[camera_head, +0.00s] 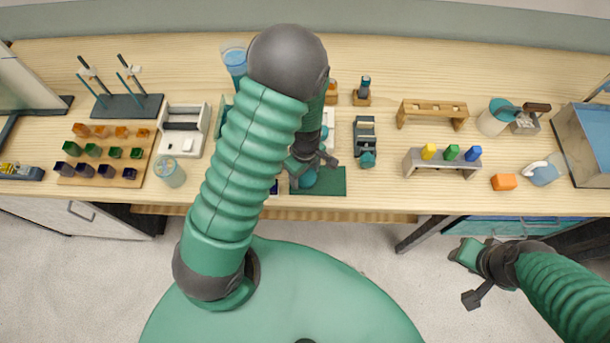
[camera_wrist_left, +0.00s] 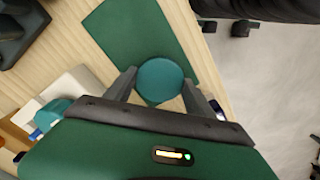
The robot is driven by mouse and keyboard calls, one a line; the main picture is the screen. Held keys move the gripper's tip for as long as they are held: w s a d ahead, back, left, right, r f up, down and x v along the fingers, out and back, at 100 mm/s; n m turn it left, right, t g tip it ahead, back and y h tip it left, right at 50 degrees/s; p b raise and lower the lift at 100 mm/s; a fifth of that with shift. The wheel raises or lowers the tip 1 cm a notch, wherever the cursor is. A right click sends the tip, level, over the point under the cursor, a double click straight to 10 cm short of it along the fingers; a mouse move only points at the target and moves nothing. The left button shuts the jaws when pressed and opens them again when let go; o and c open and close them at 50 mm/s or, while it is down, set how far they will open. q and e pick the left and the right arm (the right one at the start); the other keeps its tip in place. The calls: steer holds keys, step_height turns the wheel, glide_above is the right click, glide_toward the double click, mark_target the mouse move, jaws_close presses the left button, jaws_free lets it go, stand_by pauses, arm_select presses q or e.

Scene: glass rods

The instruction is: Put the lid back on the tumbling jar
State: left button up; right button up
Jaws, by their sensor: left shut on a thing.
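My left gripper (camera_head: 314,164) is low over the dark green mat (camera_head: 335,187) at the table's front edge. It is shut on a round teal lid (camera_wrist_left: 160,77), which sits between its two fingers in the left wrist view. The lid also shows partly under the gripper in the head view (camera_head: 308,180). I cannot tell whether it touches the mat. A teal-topped piece (camera_wrist_left: 52,114) stands by a white block; I cannot tell whether it is the jar. My right gripper (camera_head: 466,275) is open and empty, out over the floor in front of the table.
A dark device (camera_head: 365,140) stands right of the mat. A grey rack (camera_head: 440,162) with coloured blocks, an orange block (camera_head: 504,182) and a white tub (camera_head: 493,121) are farther right. A clear jar (camera_head: 170,173) and a block board (camera_head: 104,160) are left. My left arm hides the table's middle.

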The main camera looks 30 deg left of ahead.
mark_target(305, 176)
arm_select(q)
steer(key=shift+a, duration=0.1)
steer(key=c, duration=0.5)
steer(key=shift+r+p, duration=0.7)
step_height(305, 176, up, 2)
steer(key=p, duration=0.2)
steer(key=shift+r+p, duration=0.25)
steer(key=shift+p, duration=0.05)
steer(key=s+d+p, duration=0.2)
steer(key=s+d, duration=0.1)
steer(key=s, duration=0.1)
steer(key=s+d+p, duration=0.2)
steer(key=s+p, duration=0.1)
steer(key=s, duration=0.2)
steer(key=s+d+r+p, duration=0.1)
steer(key=s+d+p, duration=0.1)
steer(key=s+d, duration=0.1)
steer(key=shift+s+d, duration=0.35)
steer(key=shift+s, duration=0.35)
